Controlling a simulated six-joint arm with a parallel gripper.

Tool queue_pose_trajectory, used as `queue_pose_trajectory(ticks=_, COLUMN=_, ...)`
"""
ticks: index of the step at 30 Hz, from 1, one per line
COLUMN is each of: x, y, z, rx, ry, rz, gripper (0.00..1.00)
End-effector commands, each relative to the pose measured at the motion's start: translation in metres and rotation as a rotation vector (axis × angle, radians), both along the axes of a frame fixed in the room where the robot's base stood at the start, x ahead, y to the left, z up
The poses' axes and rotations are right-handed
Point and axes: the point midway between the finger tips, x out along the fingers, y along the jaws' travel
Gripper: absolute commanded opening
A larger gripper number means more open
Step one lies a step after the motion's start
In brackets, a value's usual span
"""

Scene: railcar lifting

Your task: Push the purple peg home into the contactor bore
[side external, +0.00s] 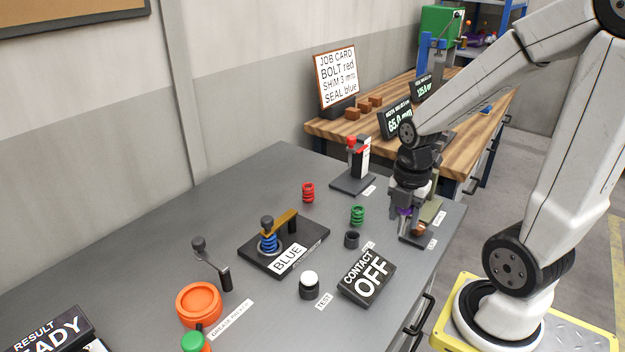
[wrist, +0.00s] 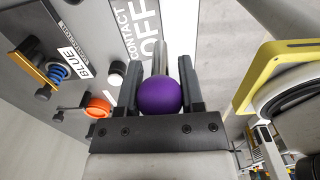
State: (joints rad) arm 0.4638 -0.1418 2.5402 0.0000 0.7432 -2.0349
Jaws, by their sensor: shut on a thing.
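The purple peg shows in the wrist view as a round purple knob (wrist: 160,97) with a metal shaft running away from it. My gripper (wrist: 161,66) is shut on it, one finger on each side. In the side external view my gripper (side external: 405,212) hangs over a small dark-based fixture (side external: 413,240) at the table's right edge, with a bit of purple between the fingers. A copper-coloured part (side external: 419,229) sits on that fixture, just below the fingers. I cannot make out the bore or whether the shaft is in it. A CONTACT OFF sign (side external: 366,275) stands nearby, left of the fixture.
A green spring (side external: 357,215), a dark cup (side external: 351,240) and a red spring (side external: 308,192) stand left of my gripper. A red-topped stand (side external: 353,175) is behind. The BLUE fixture (side external: 285,247), white-topped button (side external: 309,286) and orange grease pot (side external: 199,305) are further left.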

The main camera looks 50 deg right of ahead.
Motion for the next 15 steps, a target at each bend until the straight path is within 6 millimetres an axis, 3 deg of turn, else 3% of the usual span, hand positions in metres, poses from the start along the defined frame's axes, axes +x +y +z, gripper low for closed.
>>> queue_pose_trajectory(ticks=8, x=0.002, y=0.000, z=0.000, rx=0.000, ry=0.000, rz=0.004, gripper=0.00)
queue_pose_trajectory(ticks=15, x=0.023, y=-0.003, z=0.005, rx=0.000, ry=0.001, rz=0.037, gripper=0.00)
